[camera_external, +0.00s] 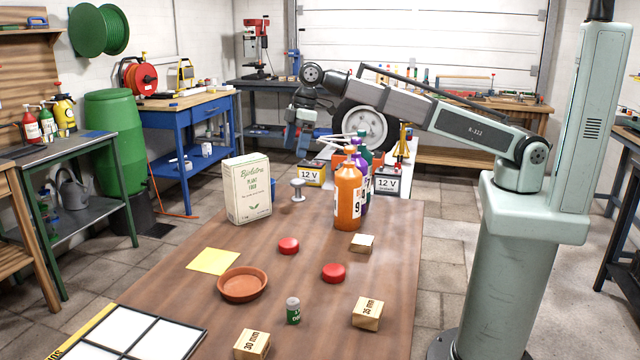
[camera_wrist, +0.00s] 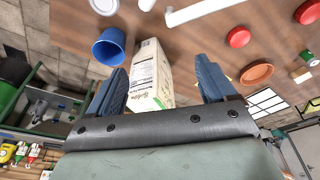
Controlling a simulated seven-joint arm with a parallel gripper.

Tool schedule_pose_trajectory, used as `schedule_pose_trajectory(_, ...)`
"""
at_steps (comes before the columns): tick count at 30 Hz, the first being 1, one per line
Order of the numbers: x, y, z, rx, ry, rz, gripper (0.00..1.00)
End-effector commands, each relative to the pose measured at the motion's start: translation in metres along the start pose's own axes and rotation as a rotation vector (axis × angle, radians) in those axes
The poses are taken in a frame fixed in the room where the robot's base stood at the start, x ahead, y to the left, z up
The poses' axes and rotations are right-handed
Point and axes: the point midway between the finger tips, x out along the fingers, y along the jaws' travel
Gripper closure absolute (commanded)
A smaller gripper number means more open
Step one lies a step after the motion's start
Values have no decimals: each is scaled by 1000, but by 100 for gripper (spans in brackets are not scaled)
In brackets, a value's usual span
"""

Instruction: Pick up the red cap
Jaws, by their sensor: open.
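Two round red caps lie flat on the brown table. One red cap (camera_external: 289,246) is near the table's middle, and the other red cap (camera_external: 333,272) is a little nearer and to the right. Both also show at the upper right of the wrist view, one red cap (camera_wrist: 239,37) fully and the other red cap (camera_wrist: 308,12) at the edge. My gripper (camera_external: 300,140) is raised beyond the table's far part, well away from both caps. In the wrist view my gripper (camera_wrist: 160,70) has its blue fingers apart, with nothing held.
A plant food box (camera_external: 248,190) stands at the far left, with a blue cup (camera_wrist: 108,47) by it. Tall bottles, including an orange one (camera_external: 347,196), stand at the far right. Wooden blocks (camera_external: 367,313), a terracotta saucer (camera_external: 242,284) and a small can (camera_external: 293,311) lie nearer.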

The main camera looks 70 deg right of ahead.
Motion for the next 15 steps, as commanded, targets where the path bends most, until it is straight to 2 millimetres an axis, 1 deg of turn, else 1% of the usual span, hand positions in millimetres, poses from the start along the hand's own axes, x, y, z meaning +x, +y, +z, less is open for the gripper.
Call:
schedule_pose_trajectory(1, 2, -23, -9, -41, -7, -10, 16)
schedule_pose_trajectory(2, 2, -35, -13, -63, -11, -16, 16)
schedule_pose_trajectory(3, 3, -51, -18, -94, -17, -23, 16)
schedule_pose_trajectory(5, 4, -75, -25, -139, -24, -34, 16)
schedule_pose_trajectory(6, 5, -92, -29, -168, -30, -40, 16)
schedule_pose_trajectory(8, 5, -116, -34, -212, -38, -51, 16)
schedule_pose_trajectory(9, 6, -132, -37, -242, -44, -57, 16)
schedule_pose_trajectory(11, 6, -157, -41, -288, -51, -67, 16)
schedule_pose_trajectory(12, 6, -173, -43, -316, -57, -73, 16)
schedule_pose_trajectory(14, 6, -198, -46, -361, -65, -83, 16)
schedule_pose_trajectory(15, 6, -213, -47, -389, -71, -88, 16)
